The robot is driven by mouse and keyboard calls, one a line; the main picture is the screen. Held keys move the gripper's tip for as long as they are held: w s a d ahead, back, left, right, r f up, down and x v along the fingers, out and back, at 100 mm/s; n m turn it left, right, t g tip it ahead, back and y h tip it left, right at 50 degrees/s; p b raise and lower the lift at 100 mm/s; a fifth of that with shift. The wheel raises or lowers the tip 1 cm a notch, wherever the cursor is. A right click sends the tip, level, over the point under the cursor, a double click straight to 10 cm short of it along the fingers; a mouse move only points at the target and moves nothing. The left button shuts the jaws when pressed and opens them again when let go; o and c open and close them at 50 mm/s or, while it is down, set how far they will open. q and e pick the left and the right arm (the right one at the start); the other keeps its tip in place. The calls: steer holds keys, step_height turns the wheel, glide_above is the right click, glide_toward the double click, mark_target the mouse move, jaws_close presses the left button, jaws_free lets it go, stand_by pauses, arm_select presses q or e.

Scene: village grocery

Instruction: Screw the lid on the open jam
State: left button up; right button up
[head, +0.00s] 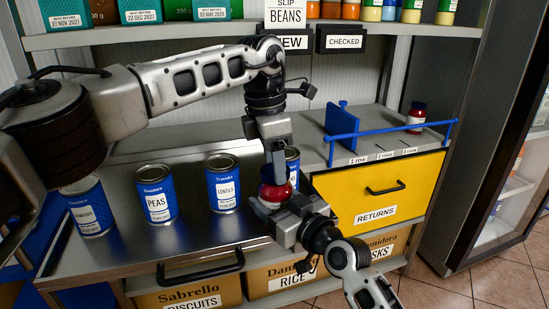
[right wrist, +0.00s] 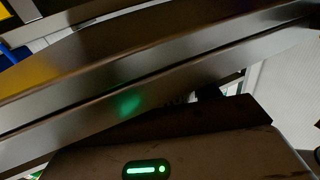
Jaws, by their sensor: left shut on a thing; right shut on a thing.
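The open jam is a red jar (head: 275,190) at the front of the metal counter, right of the lentils can. My right gripper (head: 283,208) comes from the lower right and is shut on the jar, covering its lower part. My left gripper (head: 273,165) points straight down over the jar and is shut on the dark blue lid, which sits at the jar's top. The fingers hide most of the lid, so I cannot tell whether it is seated or threaded. The right wrist view shows mostly grey metal surfaces close up, with no clear jar.
Blue cans stand on the counter (head: 130,258), including peas (head: 156,193) and lentils (head: 223,183); one is partly hidden behind my left gripper. A yellow returns drawer (head: 345,190) is at right. Another red jar (head: 416,117) stands above it, near a blue rail (head: 390,130).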

arm_select(q)
steer(key=shift+f, duration=0.15)
arm_select(e)
jaws_close()
arm_select(q)
steer(key=m, duration=0.7)
steer(key=shift+g, duration=0.4)
steer(key=m, duration=0.6)
steer(key=shift+w+d+g, duration=0.1)
steer(key=shift+g, duration=0.2)
steer(key=m, duration=0.3)
steer(key=shift+y, duration=0.4)
arm_select(e)
steer(key=shift+f, duration=0.1)
arm_select(q)
steer(key=o, duration=0.9)
steer(key=shift+o, duration=0.2)
steer(key=shift+c, duration=0.4)
